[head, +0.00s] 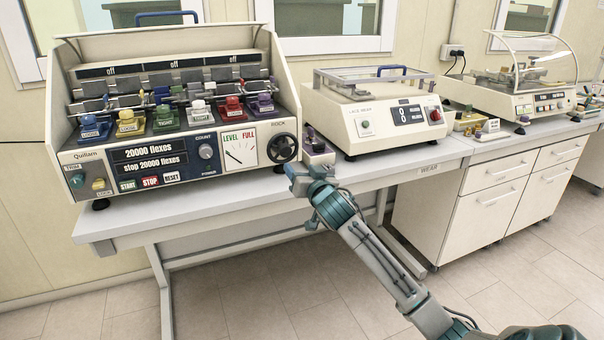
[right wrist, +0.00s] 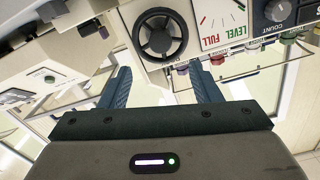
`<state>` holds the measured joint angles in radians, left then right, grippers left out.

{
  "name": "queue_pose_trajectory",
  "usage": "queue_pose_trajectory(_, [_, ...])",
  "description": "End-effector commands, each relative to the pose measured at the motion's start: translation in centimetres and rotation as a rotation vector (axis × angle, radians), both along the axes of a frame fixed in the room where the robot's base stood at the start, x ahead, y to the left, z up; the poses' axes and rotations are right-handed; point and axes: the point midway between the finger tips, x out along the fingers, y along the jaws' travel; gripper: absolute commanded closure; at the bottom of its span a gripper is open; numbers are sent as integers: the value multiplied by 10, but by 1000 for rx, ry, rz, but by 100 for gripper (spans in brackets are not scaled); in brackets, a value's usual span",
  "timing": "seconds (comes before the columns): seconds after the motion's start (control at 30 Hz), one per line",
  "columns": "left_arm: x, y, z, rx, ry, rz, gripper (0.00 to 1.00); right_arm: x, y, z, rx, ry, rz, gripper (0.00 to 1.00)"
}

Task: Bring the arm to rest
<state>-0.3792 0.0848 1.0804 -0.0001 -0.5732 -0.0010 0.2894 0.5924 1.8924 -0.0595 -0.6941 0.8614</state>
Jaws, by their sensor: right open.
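My right arm reaches up from the lower right of the head view. Its gripper (head: 306,178) is at the front edge of the bench, just below and right of the flexing machine's front panel. In the right wrist view the two dark blue fingers of this gripper (right wrist: 163,82) stand wide apart with nothing between them. The black ROCK handwheel (head: 282,148) is close beyond the fingers; it also shows in the right wrist view (right wrist: 160,35). My left gripper is not in view.
The flexing machine (head: 285,75) stands at the left of the bench (head: 150,212), its display reading 20000 flexes. A lace wear tester (head: 370,125) stands to its right, and another covered machine (head: 510,103) farther right. A small purple-topped block (head: 318,147) lies near my gripper. Open floor lies in front.

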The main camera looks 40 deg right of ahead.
Motion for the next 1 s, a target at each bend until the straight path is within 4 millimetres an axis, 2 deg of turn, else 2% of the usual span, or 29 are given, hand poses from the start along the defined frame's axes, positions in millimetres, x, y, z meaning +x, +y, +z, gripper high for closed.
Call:
queue_pose_trajectory(0.5, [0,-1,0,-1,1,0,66,0,0,-1,0,1,0,43])
queue_pose_trajectory(0.6, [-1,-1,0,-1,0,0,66,1,-1,-16,0,26,-3,43])
queue_pose_trajectory(0.67, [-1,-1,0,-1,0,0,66,2,-3,-38,-3,64,-7,43])
queue_pose_trajectory(0.77, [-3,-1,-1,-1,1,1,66,1,-6,-97,-13,164,-16,43])
queue_pose_trajectory(0.8, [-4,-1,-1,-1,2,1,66,-1,-7,-127,-18,214,-18,43])
queue_pose_trajectory(0.87, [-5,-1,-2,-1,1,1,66,-8,-8,-174,-29,293,-20,43])
queue_pose_trajectory(0.9, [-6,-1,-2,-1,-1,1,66,-14,-7,-204,-37,343,-19,43])
queue_pose_trajectory(0.97, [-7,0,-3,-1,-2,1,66,-26,-6,-249,-47,418,-15,43])
queue_pose_trajectory(1.0, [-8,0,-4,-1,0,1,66,-35,-4,-278,-54,468,-12,43])
